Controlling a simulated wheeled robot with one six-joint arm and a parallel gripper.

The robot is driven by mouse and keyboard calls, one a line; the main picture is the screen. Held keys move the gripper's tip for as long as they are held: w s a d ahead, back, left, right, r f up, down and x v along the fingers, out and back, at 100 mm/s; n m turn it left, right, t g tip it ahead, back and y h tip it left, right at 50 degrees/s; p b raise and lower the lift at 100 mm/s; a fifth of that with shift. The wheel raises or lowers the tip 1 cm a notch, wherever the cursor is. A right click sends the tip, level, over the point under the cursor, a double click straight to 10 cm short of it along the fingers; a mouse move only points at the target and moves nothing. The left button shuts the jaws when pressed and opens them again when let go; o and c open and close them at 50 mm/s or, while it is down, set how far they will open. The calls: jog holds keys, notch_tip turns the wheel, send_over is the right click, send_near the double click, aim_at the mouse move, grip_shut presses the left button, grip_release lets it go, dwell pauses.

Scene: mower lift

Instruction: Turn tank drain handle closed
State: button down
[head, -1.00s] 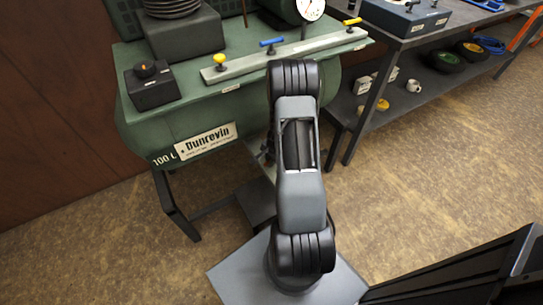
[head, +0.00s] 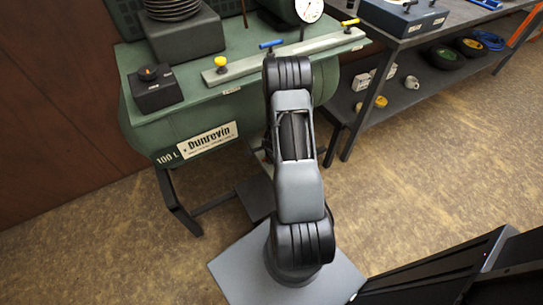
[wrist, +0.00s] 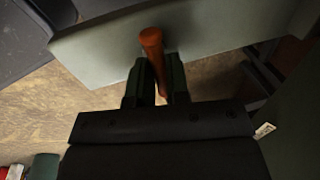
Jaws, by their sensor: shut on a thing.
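In the wrist view, the orange-brown drain handle (wrist: 152,42) sits between the two dark fingers of my gripper (wrist: 158,84). My gripper is shut on it. The handle's rounded end points up in the picture, past the fingertips. In the head view, the green Dunrevin tank (head: 145,135) stands at the left. My arm reaches towards its right part and hides both the gripper and the drain handle there. I cannot tell from these views how far the handle is turned.
A grey bar on the tank top carries a yellow knob (head: 220,62) and a blue handle (head: 271,44), with a gauge (head: 309,9) behind. A dark shelf bench (head: 400,40) with small parts stands at the right. The floor (head: 420,170) right of my arm is clear.

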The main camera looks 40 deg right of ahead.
jog(key=shift+w+r, duration=0.1)
jog(key=shift+w, duration=0.05)
jog(key=c, duration=1.1)
grip_release()
jog(key=shift+c, duration=0.2)
notch_tip(320, 180, up, 13)
jog(key=s+p, duration=0.3)
jog(key=p, duration=0.4)
jog(key=shift+a+r, duration=0.2)
jog(key=shift+w, duration=0.1)
